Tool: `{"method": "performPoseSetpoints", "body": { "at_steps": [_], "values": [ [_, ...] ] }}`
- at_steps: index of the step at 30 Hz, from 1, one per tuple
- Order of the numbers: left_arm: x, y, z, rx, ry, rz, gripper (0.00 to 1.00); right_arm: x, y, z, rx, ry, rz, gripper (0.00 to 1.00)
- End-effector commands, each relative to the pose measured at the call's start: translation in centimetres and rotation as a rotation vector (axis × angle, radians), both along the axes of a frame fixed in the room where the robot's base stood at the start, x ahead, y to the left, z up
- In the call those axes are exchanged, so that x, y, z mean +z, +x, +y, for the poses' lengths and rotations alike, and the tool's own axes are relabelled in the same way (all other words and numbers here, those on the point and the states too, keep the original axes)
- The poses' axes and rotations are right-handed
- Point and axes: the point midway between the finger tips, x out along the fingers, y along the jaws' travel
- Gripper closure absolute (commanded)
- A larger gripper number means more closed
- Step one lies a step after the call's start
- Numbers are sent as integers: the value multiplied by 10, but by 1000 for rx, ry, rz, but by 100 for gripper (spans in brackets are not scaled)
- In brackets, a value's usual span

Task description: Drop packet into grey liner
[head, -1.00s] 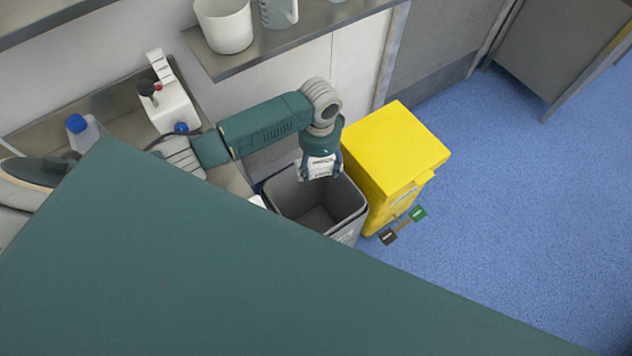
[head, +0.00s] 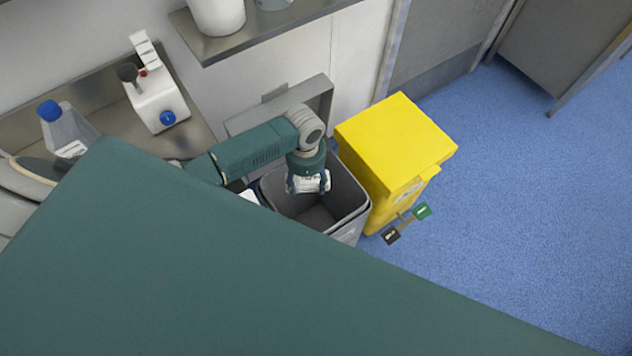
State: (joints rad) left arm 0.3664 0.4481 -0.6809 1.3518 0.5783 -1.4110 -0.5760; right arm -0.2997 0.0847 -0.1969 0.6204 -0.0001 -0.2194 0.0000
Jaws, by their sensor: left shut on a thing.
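The grey liner (head: 350,199) is an open, square grey bin in the middle of the head view. Its near side is partly hidden by the large green surface in front. My left gripper (head: 308,190) points down over the liner's opening, towards its back left. It is shut on a small white packet (head: 313,182) with dark print. The packet appears within the outline of the opening; I cannot tell whether it is above or below the rim. My right gripper is not in view.
A yellow bin (head: 392,150) stands close to the liner's right, with pedals (head: 407,224) at its foot. A raised grey lid (head: 320,95) is behind the liner. A steel counter (head: 195,130) holds a white device (head: 157,103). Blue floor on the right is clear.

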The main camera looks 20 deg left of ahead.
Motion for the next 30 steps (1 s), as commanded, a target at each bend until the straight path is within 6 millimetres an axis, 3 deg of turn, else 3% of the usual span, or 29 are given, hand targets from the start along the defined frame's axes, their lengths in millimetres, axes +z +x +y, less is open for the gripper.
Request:
{"method": "performPoseSetpoints", "body": {
  "at_steps": [9,10,13,23,30],
  "values": [
    [-4,0,0,1,0,-1,67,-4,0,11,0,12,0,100],
    [-4,0,0,1,0,-1,36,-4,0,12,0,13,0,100],
    [-4,0,0,1,0,-1,18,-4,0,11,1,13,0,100],
    [-1,0,0,1,0,-1,18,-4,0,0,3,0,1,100],
    [35,2,0,-1,0,-6,18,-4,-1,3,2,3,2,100]
  ]
}}
